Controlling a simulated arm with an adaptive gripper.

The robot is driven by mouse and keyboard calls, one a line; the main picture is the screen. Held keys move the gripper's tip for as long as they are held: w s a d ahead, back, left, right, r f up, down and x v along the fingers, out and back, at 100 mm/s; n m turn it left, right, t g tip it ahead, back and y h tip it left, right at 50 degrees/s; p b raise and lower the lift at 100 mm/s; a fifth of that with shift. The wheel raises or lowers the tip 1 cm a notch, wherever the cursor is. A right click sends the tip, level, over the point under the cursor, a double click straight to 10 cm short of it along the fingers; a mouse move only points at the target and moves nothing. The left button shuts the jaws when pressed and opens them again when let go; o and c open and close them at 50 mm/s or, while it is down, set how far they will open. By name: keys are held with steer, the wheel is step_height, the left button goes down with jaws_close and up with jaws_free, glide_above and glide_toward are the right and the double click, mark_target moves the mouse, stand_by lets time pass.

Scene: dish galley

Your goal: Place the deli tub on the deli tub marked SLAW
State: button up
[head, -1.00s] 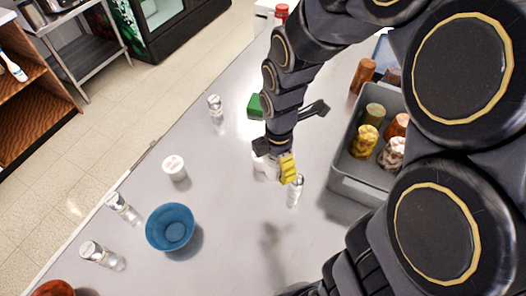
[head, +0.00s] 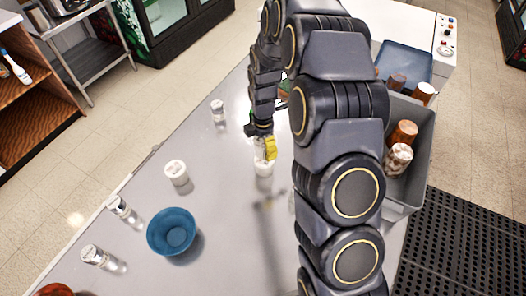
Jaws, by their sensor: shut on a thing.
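A white deli tub (head: 176,172) stands upright on the counter, left of my gripper, with dark marking on its top too small to read. My gripper (head: 263,150), with yellow fingertips, points down right of that tub and is shut on a white deli tub. White tub surface (head: 264,169) shows just below the fingertips. The fingers and wrist hide part of it, and I cannot tell whether this is one tub or one above another. I cannot read which tub is marked SLAW.
A blue bowl (head: 171,231) and clear shakers (head: 218,112) (head: 124,210) (head: 102,258) stand on the counter (head: 225,220). A grey bin (head: 413,180) holds jars at right, partly behind my arm. A blue tray (head: 405,62) lies at the back. Bare counter lies between bowl and gripper.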

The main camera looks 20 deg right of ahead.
mark_target(263, 154)
steer(key=shift+w+f, duration=0.3)
steer(key=shift+f, duration=1.6)
steer(key=shift+f, duration=0.1)
steer(key=o, duration=1.3)
steer(key=shift+c, duration=0.2)
